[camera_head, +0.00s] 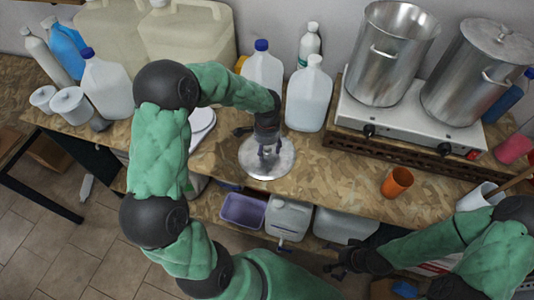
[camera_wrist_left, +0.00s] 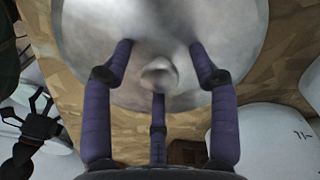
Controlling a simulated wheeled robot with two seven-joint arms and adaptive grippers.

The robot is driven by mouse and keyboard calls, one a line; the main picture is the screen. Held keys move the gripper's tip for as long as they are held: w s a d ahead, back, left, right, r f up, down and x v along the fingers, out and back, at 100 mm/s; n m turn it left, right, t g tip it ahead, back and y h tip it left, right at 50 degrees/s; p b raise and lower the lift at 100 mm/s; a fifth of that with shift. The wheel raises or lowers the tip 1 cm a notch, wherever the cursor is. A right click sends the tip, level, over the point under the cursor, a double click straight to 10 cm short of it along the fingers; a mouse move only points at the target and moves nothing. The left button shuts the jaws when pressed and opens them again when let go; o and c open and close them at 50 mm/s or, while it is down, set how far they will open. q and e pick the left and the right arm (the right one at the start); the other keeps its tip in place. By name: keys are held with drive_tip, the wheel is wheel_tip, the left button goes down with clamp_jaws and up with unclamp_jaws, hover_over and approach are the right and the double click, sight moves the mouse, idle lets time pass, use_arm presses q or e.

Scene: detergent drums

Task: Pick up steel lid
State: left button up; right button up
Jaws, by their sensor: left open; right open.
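The steel lid (camera_head: 281,166) is a round, shiny disc lying flat on the wooden worktop, near the middle of the head view. In the left wrist view the lid (camera_wrist_left: 95,75) fills the upper part, with its round knob (camera_wrist_left: 159,74) in the centre. My left gripper (camera_head: 268,152) is over the lid and points down at it. Its purple fingers (camera_wrist_left: 160,75) are spread open around the knob, with the knob between them; contact cannot be told. My right gripper (camera_head: 340,262) is open and empty, low at the front of the worktop, far from the lid.
White jugs (camera_head: 308,97) stand behind the lid. A burner (camera_head: 400,115) carries two steel pots (camera_head: 391,55) at the right. An orange cup (camera_head: 397,182) stands right of the lid. A purple tub (camera_head: 243,210) sits on the shelf below. Worktop between lid and cup is clear.

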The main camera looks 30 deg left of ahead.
use_arm(q)
clamp_jaws()
drive_tip(key=shift+r, duration=0.1)
